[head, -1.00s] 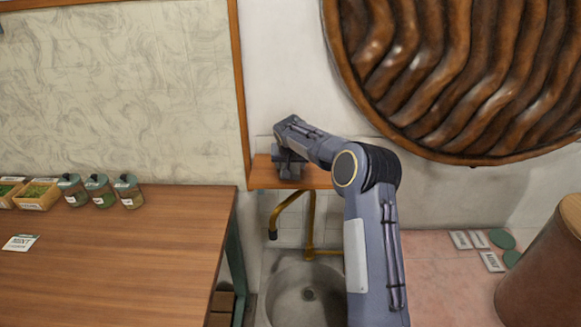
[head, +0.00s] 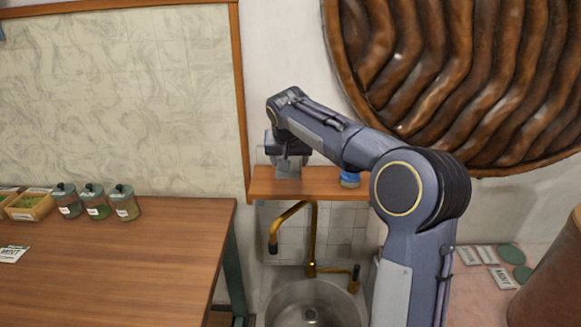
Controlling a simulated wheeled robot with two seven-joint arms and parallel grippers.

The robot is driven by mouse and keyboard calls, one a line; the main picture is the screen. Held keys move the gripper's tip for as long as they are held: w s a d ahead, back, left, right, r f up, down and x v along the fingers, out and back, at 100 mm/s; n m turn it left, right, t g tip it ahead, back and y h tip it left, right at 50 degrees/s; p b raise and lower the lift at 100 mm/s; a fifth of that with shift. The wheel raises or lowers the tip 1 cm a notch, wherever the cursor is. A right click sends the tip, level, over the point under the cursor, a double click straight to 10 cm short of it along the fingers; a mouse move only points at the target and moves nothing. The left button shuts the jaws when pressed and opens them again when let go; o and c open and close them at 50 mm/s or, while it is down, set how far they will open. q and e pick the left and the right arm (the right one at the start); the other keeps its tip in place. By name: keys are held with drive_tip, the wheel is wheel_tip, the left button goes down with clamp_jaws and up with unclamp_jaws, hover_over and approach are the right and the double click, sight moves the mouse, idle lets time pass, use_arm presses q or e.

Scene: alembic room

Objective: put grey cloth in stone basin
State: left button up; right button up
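The stone basin (head: 281,305) is a round grey sink at the bottom middle, under a brass tap (head: 313,240). My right arm reaches in from the lower right. Its gripper (head: 289,168) points down at the left part of a wooden wall shelf (head: 322,185), above and behind the basin. Grey shapes show at the fingertips. I cannot tell whether they are only fingers or also the grey cloth, nor whether the fingers are open. No grey cloth is clearly visible elsewhere. My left gripper is out of view.
A blue-topped item (head: 350,180) stands on the shelf, partly behind my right arm. A wooden table (head: 120,255) on the left holds several lidded jars (head: 95,203) and a card. A brown vessel (head: 550,275) stands at the right edge.

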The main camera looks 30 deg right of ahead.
drive_tip(key=shift+s+a+r, duration=0.3)
drive_tip(key=shift+s+a, duration=0.1)
drive_tip(key=shift+s, duration=0.25)
drive_tip(key=shift+s+a+r, duration=0.25)
drive_tip(key=shift+s+a, duration=0.15)
drive_tip(key=shift+s, duration=0.2)
drive_tip(key=s+a+f+n+y+b, duration=0.1)
drive_tip(key=s+a+f+n+b, duration=0.2)
drive_tip(key=f, duration=0.6)
drive_tip(key=s+a+f+n+y+b, duration=0.1)
drive_tip(key=s+a+f+n, duration=0.2)
drive_tip(key=f, duration=0.6)
drive_tip(key=s+a+f+n+y+b, duration=0.1)
drive_tip(key=s+a+f+y+b, duration=0.1)
drive_tip(key=a+f, duration=0.5)
drive_tip(key=d+f+n+y+b, duration=0.1)
drive_tip(key=d+f+n+b, duration=0.2)
drive_tip(key=d+f+b, duration=0.3)
drive_tip(key=d+f+n+g+y+b, duration=0.1)
drive_tip(key=d+f+n+b, duration=0.3)
drive_tip(key=f+b, duration=1.2)
drive_tip(key=w+d+f+n+g+y+b, duration=0.1)
drive_tip(key=d+f+n+b, duration=0.3)
drive_tip(key=f, duration=2.8)
drive_tip(key=shift+d+f+y+b, duration=0.2)
drive_tip(key=shift+d+y+b, duration=0.15)
drive_tip(key=shift+d+b, duration=1.35)
drive_tip(key=shift+d+f+y+b, duration=0.15)
drive_tip(key=shift+d+y+b, duration=0.2)
drive_tip(key=shift+d+b, duration=1.35)
